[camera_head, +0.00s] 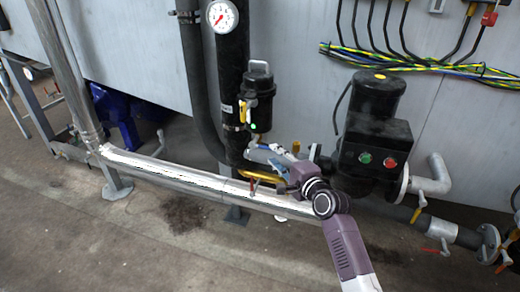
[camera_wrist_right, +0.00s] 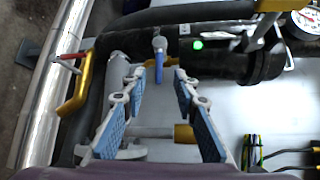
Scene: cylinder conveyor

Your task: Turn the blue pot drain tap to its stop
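The black pot (camera_head: 258,105) is fixed upright beside a thick black pipe, with a green dot low on it. The blue drain tap (camera_wrist_right: 159,66) hangs below the pot, with a blue lever on a grey body; it is small in the head view (camera_head: 264,147). My right gripper (camera_wrist_right: 160,84) has blue-padded fingers, spread apart and empty. In the right wrist view the tap's lever lies between and just beyond the fingertips, with no clear contact. In the head view my right gripper (camera_head: 271,160) is just below the tap. My left gripper is not in view.
A black pump (camera_head: 372,135) with green and red buttons stands right of my right gripper. A shiny pipe (camera_head: 180,174) runs low along the front. A yellow lever (camera_wrist_right: 76,88) lies left of my fingers in the wrist view. The floor in front is clear.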

